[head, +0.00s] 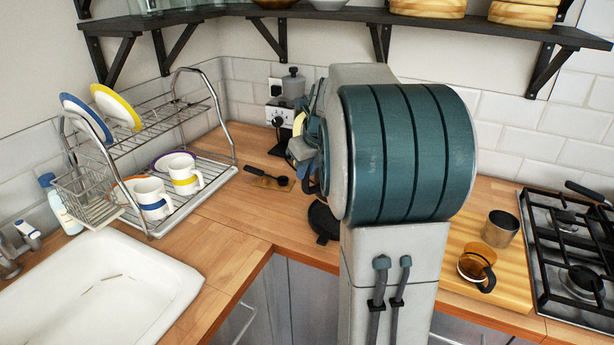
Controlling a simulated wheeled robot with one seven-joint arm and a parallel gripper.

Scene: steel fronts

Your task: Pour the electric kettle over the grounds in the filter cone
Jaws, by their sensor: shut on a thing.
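My gripper (301,149) is at the back corner of the counter, mostly hidden behind my own large teal and grey arm link. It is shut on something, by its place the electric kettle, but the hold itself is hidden.
An amber glass cup with a black handle (477,268) and a metal cup (501,228) stand on a wooden board (455,240), left of the gas hob (575,255). A dish rack (190,195) and sink (100,290) are left. A shelf (340,14) hangs above.

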